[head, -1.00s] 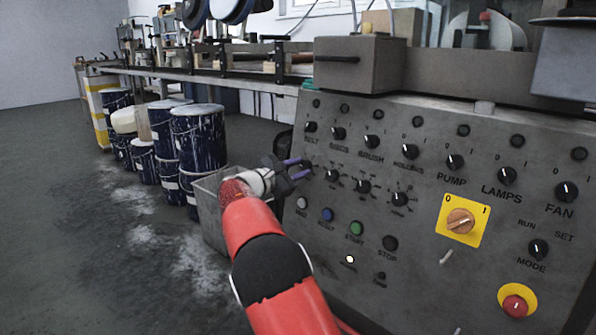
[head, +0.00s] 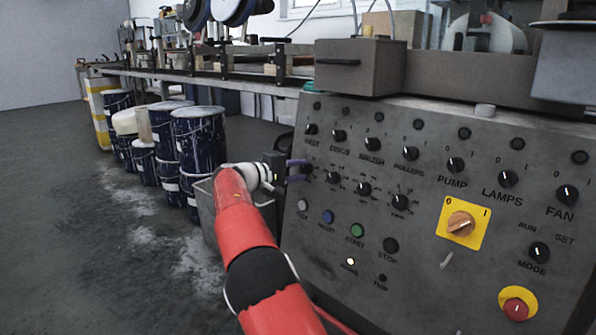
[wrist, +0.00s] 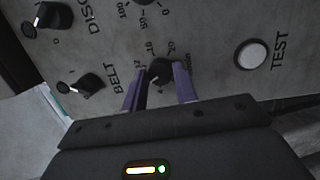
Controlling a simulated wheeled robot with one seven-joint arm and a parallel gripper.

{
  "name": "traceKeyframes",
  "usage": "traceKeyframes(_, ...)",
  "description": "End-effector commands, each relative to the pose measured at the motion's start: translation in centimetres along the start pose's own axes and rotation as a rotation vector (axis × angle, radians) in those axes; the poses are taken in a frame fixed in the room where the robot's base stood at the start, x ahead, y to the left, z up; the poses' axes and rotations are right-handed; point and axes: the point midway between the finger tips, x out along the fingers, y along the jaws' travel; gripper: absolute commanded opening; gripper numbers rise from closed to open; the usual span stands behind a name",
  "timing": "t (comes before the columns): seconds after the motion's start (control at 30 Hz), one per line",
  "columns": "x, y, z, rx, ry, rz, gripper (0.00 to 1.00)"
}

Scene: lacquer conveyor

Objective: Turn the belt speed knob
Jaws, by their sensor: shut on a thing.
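The belt speed knob (wrist: 160,71) is a small black dial with a scale of numbers around it, in the upper middle of the wrist view. My gripper (wrist: 159,82) has its two purple fingers on either side of the knob and is shut on it. In the head view my gripper (head: 300,171) meets the left part of the grey control panel (head: 420,285), below the BELT switch (head: 311,129). There the fingers mostly hide the knob. The pointer's exact setting is too small to read.
Two more dials (head: 364,188) sit to the right of my gripper. The white TEST button (wrist: 251,55) is close by on the right in the wrist view. A red stop button (head: 515,305) and an orange rotary switch (head: 460,222) are further right. A grey bin (head: 207,207) stands behind my arm.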

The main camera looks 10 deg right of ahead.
Motion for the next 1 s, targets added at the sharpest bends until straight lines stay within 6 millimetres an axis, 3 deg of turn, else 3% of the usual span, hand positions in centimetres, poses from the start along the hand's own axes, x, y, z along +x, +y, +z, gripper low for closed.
traceKeyframes(0.6, 0.01, 0.08, -0.08, 0.562, -0.035, -0.109, 0.06)
traceKeyframes(1.0, 0.00, 0.08, -0.08, 0.809, -0.051, -0.158, 0.06)
